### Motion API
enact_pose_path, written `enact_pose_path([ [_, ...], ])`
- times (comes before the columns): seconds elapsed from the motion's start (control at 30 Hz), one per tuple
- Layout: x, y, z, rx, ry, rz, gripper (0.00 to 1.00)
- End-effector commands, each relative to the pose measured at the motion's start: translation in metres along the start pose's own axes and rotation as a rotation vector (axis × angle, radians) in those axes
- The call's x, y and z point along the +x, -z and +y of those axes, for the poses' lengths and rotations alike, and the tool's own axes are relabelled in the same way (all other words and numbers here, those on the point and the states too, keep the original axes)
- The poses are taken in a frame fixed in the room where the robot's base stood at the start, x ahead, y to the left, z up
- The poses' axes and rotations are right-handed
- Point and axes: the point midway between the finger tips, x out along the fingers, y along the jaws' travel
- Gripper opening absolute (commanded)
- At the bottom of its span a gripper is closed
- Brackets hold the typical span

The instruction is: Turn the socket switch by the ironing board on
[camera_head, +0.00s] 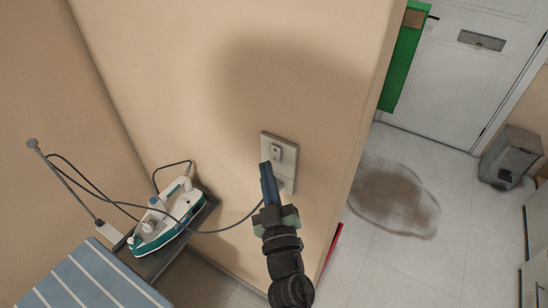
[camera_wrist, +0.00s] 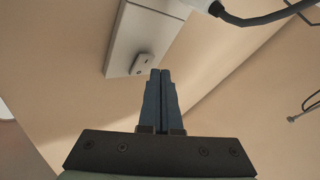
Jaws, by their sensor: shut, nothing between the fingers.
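A pale socket plate (camera_head: 290,163) is fixed on the beige wall, right of the ironing board. Its small switch (camera_head: 276,153) sits on the upper part of the plate. In the wrist view the plate (camera_wrist: 147,30) is at the top, with the switch (camera_wrist: 142,64) just above the fingertips. My gripper (camera_head: 265,166) is shut and empty, its fingertips just below the switch in the head view; it also shows in the wrist view (camera_wrist: 160,72). I cannot tell whether they touch the switch. A plug (camera_head: 285,186) with a cord is in the plate's lower part, partly behind my gripper.
The striped ironing board (camera_head: 95,277) stands at lower left, with a white and teal iron (camera_head: 165,217) on its rest. The iron's cord (camera_head: 232,226) runs to the plug. The wall ends at a corner on the right; a door (camera_head: 455,75) and a grey bin (camera_head: 511,157) are beyond.

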Motion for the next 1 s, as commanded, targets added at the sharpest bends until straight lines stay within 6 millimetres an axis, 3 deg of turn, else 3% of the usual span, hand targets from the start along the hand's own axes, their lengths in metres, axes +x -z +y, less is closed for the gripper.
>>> enact_pose_path([
  [1.0,0.0083,-0.0058,0.0062,0.0,-0.001,0.0,0.0],
])
